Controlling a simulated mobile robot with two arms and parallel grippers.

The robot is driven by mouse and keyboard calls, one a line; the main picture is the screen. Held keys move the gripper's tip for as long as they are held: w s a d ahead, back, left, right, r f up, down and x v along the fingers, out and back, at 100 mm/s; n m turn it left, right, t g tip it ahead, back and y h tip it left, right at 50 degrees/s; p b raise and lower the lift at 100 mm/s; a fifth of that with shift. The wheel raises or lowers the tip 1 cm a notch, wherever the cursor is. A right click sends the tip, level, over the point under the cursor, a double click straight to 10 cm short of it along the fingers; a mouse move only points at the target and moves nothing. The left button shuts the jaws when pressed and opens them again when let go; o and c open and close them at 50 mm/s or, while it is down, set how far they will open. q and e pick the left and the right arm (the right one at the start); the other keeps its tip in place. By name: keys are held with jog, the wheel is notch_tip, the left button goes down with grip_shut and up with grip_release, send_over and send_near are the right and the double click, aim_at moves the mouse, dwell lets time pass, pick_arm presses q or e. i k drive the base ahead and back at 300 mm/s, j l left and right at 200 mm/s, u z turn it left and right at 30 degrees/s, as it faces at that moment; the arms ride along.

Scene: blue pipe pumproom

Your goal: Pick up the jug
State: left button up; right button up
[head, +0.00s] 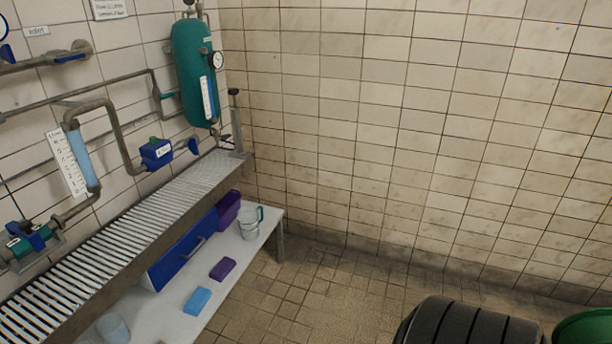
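The jug (248,224), pale and clear-looking with a green handle on its right side, stands upright at the far end of a low white shelf (226,300). The shelf runs below a slatted metal bench (130,232). Neither of my grippers is in view, and nothing is touching the jug from my side.
A purple box (228,207) stands close behind the jug. A blue drawer front (185,250), a purple block (222,269), a light blue block (197,301) and a pale cup (112,328) are nearby. A dark ribbed object (465,325) and green tub (585,328) stand lower right.

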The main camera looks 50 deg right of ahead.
aim_at(247, 217)
jog(key=z, duration=1.3)
jog(key=u, duration=0.45)
jog(key=i+l+u, duration=0.15)
jog(key=l+u, duration=0.2)
jog(key=i+l+u, duration=0.1)
jog(key=l+u, duration=0.2)
jog(key=i+l+u, duration=0.1)
jog(key=l+u, duration=0.25)
